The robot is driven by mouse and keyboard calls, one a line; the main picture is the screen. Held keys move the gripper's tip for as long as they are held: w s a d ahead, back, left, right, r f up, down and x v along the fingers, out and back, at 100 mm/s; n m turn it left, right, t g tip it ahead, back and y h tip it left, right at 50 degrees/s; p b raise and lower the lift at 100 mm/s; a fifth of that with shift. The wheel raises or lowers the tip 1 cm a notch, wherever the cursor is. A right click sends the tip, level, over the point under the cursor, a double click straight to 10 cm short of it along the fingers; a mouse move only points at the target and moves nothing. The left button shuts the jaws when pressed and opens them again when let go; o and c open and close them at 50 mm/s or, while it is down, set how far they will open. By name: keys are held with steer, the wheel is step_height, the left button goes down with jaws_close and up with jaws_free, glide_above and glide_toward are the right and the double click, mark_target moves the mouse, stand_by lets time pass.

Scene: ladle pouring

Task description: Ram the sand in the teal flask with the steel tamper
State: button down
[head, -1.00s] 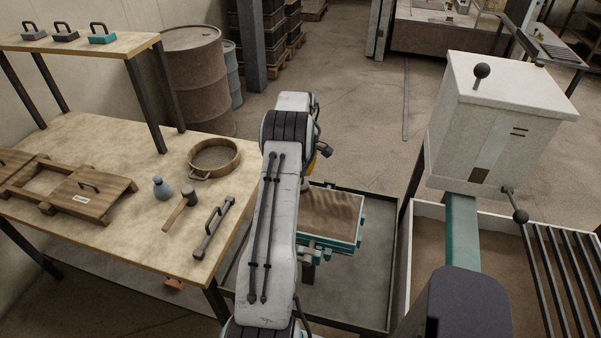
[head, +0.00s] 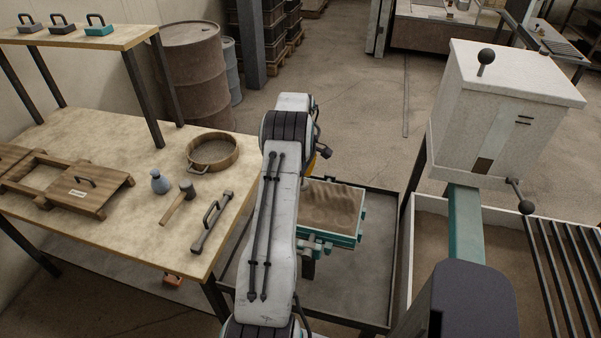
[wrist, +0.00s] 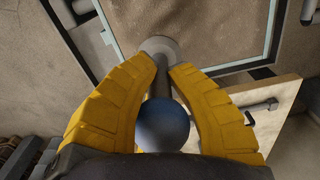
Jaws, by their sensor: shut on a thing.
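The teal flask (head: 330,240) sits in the low dark tray, right of my arm, filled with brown sand (head: 333,205). The sand is ridged at its far edge and looks flatter nearer me. In the wrist view, my gripper (wrist: 165,68) has its yellow fingers closed around the shaft of the steel tamper (wrist: 159,46). The tamper's round foot points toward the sand (wrist: 225,22), inside the flask rim (wrist: 272,42). A dark blue ball knob shows between the fingers. I cannot tell whether the foot touches the sand. My arm hides the tamper in the head view.
A white box with levers (head: 500,120) stands right, above a sand bin. Tray floor (head: 365,285) is clear.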

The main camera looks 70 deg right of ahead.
steer(key=shift+r+p, duration=1.1)
steer(key=shift+r, duration=0.8)
steer(key=shift+f, duration=0.2)
steer(key=shift+f+b, duration=1.4)
steer(key=shift+f, duration=0.35)
steer(key=shift+r, duration=0.1)
steer(key=shift+r+p, duration=1.25)
steer(key=shift+r, duration=0.6)
